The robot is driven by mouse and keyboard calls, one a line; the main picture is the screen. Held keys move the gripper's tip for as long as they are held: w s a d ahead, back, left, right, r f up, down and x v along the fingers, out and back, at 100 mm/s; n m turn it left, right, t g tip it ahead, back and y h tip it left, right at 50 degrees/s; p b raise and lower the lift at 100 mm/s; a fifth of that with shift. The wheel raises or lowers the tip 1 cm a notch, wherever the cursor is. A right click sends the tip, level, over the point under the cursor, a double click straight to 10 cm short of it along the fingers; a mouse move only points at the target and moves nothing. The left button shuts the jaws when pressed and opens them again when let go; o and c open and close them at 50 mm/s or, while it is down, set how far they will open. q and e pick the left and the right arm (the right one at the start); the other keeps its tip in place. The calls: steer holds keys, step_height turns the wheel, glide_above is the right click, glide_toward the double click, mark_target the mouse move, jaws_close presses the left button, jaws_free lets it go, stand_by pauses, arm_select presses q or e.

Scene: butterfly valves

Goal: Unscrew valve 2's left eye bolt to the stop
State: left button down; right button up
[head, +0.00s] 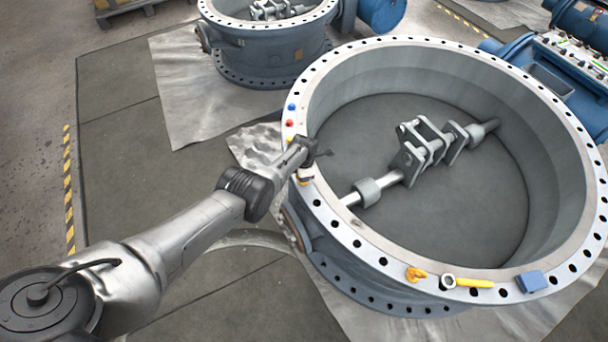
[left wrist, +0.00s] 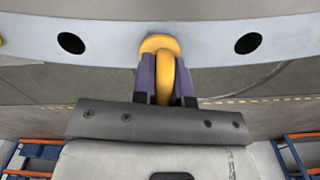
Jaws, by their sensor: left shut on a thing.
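The near valve is a large ring body with a pale flange (head: 345,226) full of bolt holes. My left gripper (head: 318,153) is at the flange's left edge. In the left wrist view its purple fingers (left wrist: 166,88) are shut on a yellow-orange eye bolt (left wrist: 160,45), one on each side of its ring. The bolt stands at the pale flange edge between two dark holes; its thread is hidden. In the head view the arm and gripper mostly hide this bolt. Another orange eye bolt (head: 415,273) is on the flange's front edge. My right gripper is not in view.
On the front flange lie a yellow-handled tool (head: 473,283) and a blue block (head: 532,281). Blue and red knobs (head: 289,123) sit on the flange just behind my gripper. A second valve (head: 268,55) stands behind.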

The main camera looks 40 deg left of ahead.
arm_select(q)
steer(key=n, duration=0.5)
steer(key=shift+w+r, duration=0.15)
steer(key=shift+n, duration=0.7)
steer(key=c, duration=1.2)
jaws_free()
steer(key=shift+o, duration=0.4)
